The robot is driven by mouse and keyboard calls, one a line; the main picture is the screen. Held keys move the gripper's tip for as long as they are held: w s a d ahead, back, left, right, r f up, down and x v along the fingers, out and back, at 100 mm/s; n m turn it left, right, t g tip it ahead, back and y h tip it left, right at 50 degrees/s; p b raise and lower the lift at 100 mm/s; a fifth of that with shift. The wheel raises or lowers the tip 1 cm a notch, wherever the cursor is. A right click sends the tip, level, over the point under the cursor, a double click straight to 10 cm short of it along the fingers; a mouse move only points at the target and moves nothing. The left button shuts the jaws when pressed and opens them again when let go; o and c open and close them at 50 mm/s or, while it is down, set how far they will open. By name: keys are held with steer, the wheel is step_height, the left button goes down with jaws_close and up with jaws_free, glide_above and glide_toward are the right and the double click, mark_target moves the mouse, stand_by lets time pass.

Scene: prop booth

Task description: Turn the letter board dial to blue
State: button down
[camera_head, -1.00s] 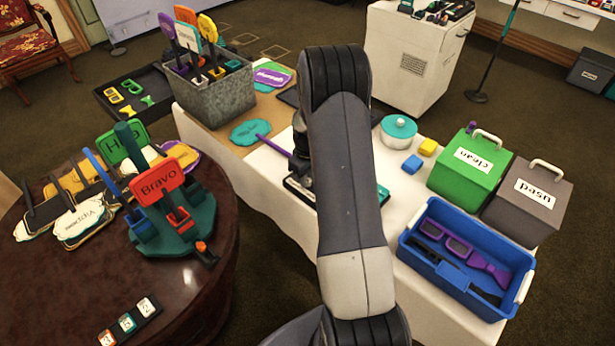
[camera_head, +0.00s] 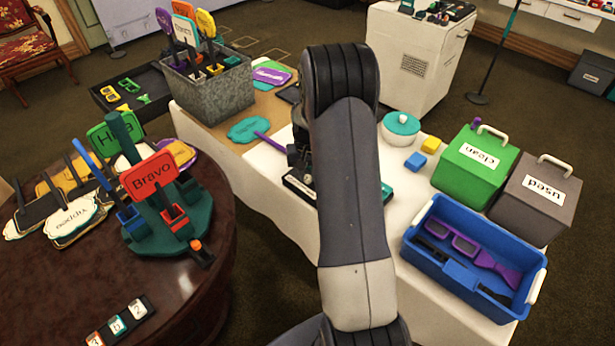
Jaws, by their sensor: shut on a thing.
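A low board with a black edge and a white label (camera_head: 299,187) lies on the white-topped table, mostly behind my arm. It appears to be the letter board. A teal end of it (camera_head: 387,193) shows right of my arm. My gripper (camera_head: 300,160) is down at the board's left part, its dark side just showing past my arm. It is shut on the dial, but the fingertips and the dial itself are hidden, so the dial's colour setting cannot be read.
A teal paddle (camera_head: 250,130) lies left of my gripper. A teal-lidded pot (camera_head: 401,128), blue and yellow blocks (camera_head: 416,161), green and grey bins (camera_head: 474,165) and a blue crate (camera_head: 420,262) stand right. A round table (camera_head: 60,290) with signs is at left.

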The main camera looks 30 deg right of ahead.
mark_target(308, 177)
steer(key=m+b, duration=0.1)
steer(key=m, duration=0.3)
steer(key=shift+m, duration=0.4)
steer(key=m+b, duration=0.1)
steer(key=m, duration=0.2)
steer(key=shift+m, duration=0.3)
steer(key=m, duration=0.3)
steer(key=shift+m+b, duration=0.3)
steer(key=shift+m, duration=1.8)
steer(key=c, duration=1.2)
jaws_free()
steer(key=shift+c, duration=0.2)
step_height(308, 177, up, 11)
